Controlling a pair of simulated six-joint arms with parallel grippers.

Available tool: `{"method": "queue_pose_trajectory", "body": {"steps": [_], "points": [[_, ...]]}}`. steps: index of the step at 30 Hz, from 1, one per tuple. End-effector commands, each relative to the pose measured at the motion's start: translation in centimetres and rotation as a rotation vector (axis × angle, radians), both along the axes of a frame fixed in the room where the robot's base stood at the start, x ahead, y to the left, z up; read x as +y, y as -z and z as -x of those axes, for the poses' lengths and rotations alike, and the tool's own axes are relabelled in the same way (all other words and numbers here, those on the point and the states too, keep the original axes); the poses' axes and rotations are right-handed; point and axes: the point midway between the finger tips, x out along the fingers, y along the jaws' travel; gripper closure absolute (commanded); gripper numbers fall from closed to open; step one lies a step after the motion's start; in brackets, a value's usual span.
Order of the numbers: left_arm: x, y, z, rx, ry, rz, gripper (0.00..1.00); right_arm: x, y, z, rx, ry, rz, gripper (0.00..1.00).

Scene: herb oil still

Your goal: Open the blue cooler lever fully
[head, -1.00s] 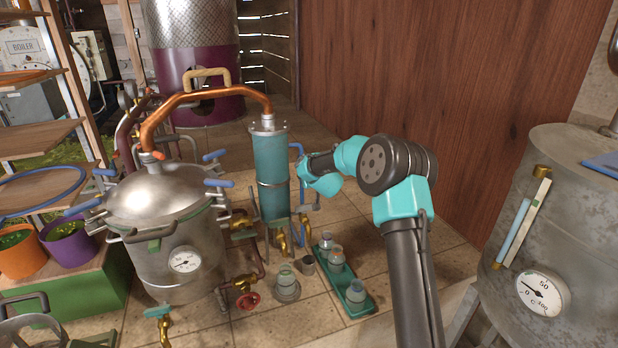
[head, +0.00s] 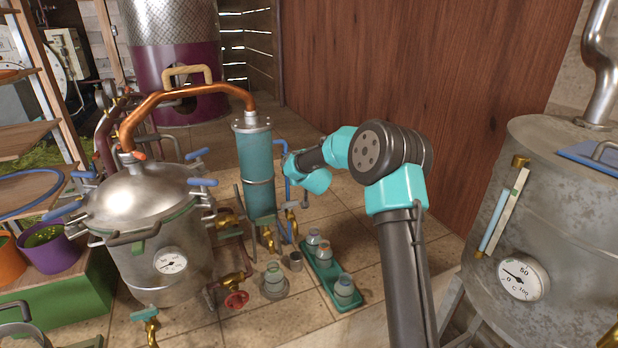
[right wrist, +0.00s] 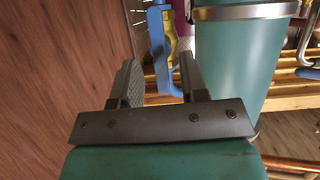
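The blue lever (right wrist: 157,42) with a brass valve body (right wrist: 171,42) shows in the right wrist view, hanging beside the teal cooler cylinder. My right gripper (right wrist: 158,62) is open, its two dark fingers apart on either side of the lever's lower end. The lever lies nearer the right-hand finger, and I cannot tell if they touch. In the head view the cooler (head: 257,170) stands mid-picture, and my right gripper (head: 290,168) is at its right side, beside blue piping (head: 281,150). The fingers are hard to make out there. My left gripper is not in view.
The steel still pot (head: 160,240) stands left of the cooler, joined by a copper pipe (head: 185,92). A teal tray (head: 325,265) with small jars sits on the floor below my right arm. A grey tank (head: 560,230) is at right; a wooden wall (head: 430,80) stands behind.

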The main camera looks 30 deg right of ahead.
Motion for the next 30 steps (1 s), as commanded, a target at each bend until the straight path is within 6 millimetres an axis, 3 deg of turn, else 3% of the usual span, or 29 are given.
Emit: {"method": "queue_pose_trajectory", "body": {"steps": [21,30], "points": [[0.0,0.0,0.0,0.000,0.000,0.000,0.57,2.1,-4.7,10.9,-0.002,0.000,0.000,0.60],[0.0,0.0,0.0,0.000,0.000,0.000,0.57,2.5,-5.5,13.1,0.000,0.000,0.001,0.60]]}}
